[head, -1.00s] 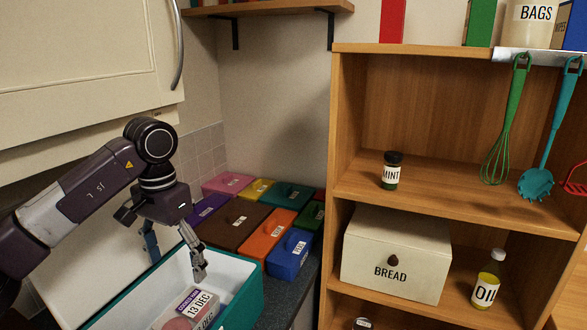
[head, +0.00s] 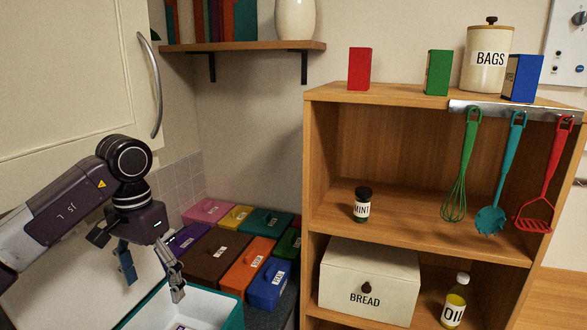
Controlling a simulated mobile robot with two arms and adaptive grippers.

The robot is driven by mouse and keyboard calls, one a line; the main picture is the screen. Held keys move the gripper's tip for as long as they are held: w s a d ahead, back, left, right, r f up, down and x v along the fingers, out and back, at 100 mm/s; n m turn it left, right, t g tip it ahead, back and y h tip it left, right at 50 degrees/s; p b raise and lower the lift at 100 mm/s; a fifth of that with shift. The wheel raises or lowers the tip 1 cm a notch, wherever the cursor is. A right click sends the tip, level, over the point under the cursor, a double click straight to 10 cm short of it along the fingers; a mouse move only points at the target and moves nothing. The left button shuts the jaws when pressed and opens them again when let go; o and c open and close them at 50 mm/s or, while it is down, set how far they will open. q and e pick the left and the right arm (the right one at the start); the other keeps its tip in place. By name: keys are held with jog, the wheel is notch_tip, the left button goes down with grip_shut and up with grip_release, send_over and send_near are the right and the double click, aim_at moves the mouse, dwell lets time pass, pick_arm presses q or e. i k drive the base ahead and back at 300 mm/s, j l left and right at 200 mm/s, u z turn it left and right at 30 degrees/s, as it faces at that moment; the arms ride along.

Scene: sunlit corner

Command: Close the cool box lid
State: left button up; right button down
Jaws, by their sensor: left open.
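The cool box (head: 236,317) is a teal box with a white inside, cut off by the bottom edge of the head view. Its pale lid (head: 85,285) stands raised on the left, behind my arm. My left gripper (head: 152,287) hangs over the box, fingers pointing down and apart, with nothing between them. One finger shows in front of the lid, the other over the box's back left part. Little of the box's contents shows. My right gripper is not in view.
Several coloured lidded boxes, among them a blue one (head: 268,284), stand on the dark counter behind the cool box. A wooden shelf unit (head: 318,210) on the right holds a mint jar (head: 362,206), a bread bin (head: 368,285) and an oil bottle (head: 455,303). A cupboard door (head: 75,75) hangs upper left.

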aim_at(76, 284)
jog(key=k+l, duration=0.6)
jog(key=k, duration=0.2)
